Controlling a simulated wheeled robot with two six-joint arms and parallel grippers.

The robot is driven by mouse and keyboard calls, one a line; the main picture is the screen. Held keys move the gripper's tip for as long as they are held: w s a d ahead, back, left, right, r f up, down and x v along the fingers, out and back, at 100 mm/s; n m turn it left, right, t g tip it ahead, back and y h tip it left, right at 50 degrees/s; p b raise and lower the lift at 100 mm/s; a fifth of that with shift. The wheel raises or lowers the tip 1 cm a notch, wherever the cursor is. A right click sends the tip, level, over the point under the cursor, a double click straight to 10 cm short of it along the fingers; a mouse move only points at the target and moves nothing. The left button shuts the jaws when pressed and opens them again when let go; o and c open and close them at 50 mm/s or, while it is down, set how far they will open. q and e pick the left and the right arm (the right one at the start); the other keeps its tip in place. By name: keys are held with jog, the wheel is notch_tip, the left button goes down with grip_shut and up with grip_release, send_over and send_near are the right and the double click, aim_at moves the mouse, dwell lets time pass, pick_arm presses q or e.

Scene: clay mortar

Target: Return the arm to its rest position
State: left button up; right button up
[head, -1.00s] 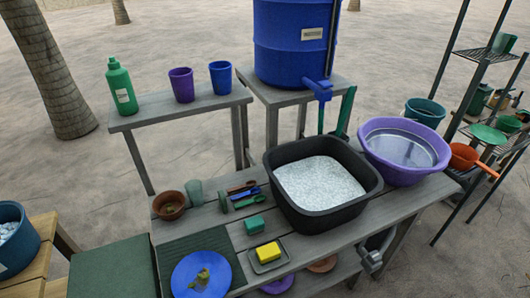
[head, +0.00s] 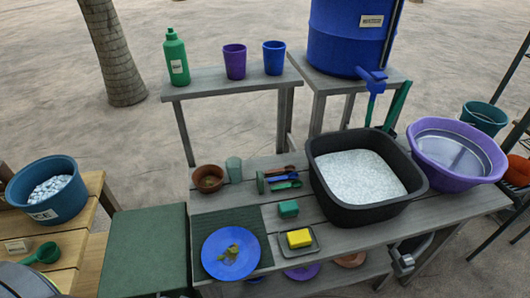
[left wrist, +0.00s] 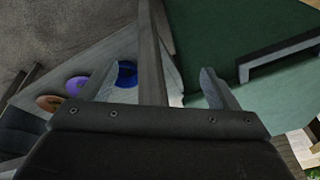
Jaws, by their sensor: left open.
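My left gripper (left wrist: 160,90) shows in the left wrist view with its two fingers wide apart and nothing between them. Beyond the fingers are a grey wooden post, a dark green surface and a lower shelf with round coloured items. Neither of my grippers shows in the head view, and my right gripper is in no view.
The grey wooden table (head: 455,208) holds a black tub (head: 412,205) of whitish material, a purple basin (head: 475,180), a blue plate (head: 212,263) and a yellow sponge (head: 299,238). A green-topped stand (head: 145,250) and a teal tub (head: 62,208) stand left.

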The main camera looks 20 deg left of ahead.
pick_arm(q)
jog(key=s+d+f+g, duration=0.1)
jog(key=s+f, duration=1.5)
jog(key=f, duration=0.4)
jog(key=shift+d+f+b, duration=0.15)
jog(key=shift+f+b, duration=0.25)
jog(key=shift+b, duration=0.05)
jog(key=shift+s, duration=0.1)
